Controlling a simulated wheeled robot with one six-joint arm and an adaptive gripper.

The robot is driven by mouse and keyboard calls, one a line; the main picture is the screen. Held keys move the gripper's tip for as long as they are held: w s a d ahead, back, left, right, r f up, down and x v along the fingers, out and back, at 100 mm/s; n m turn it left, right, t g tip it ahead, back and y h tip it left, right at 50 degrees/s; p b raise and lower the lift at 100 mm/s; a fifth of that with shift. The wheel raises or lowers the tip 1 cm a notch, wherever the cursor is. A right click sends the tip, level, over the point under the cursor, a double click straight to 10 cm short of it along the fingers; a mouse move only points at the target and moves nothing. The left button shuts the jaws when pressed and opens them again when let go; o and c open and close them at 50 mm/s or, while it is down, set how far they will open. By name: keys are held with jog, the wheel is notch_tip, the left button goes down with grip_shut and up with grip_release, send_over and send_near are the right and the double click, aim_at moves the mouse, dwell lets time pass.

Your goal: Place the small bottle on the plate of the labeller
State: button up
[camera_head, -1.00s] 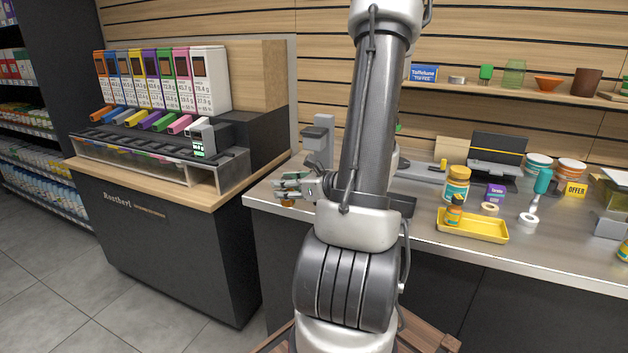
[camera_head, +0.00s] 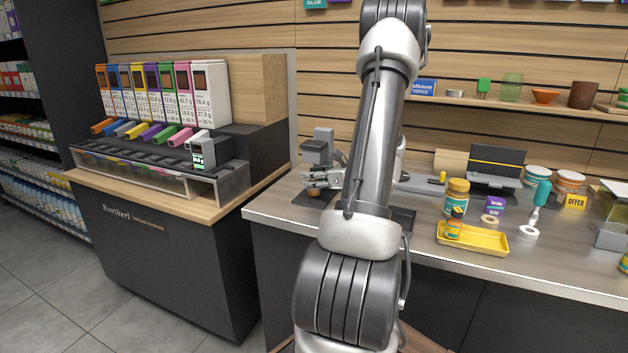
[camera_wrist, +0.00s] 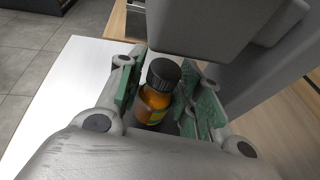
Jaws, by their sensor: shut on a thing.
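My gripper (camera_head: 322,181) is at the labeller (camera_head: 317,150), a grey upright device at the left end of the metal counter. In the wrist view my gripper (camera_wrist: 163,98) has its green-padded fingers shut on a small amber bottle (camera_wrist: 155,103) with a black cap and a coloured label. The bottle looks upright. In the head view only a bit of the bottle (camera_head: 314,191) shows, below the labeller's head and above its dark plate (camera_head: 300,198). I cannot tell whether the bottle touches the plate. The labeller's grey head (camera_wrist: 200,30) is close beyond the bottle in the wrist view.
A yellow tray (camera_head: 485,245) with a similar small bottle (camera_head: 453,229) stands right of my arm. Behind it are a larger jar (camera_head: 456,198), a purple box (camera_head: 495,205) and tape rolls. The candy dispenser stand (camera_head: 180,192) is on the left, across a gap.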

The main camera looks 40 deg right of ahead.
jog(key=shift+f, duration=0.2)
jog(key=shift+f, duration=0.1)
jog(key=o, duration=1.1)
jog(key=shift+o, duration=0.2)
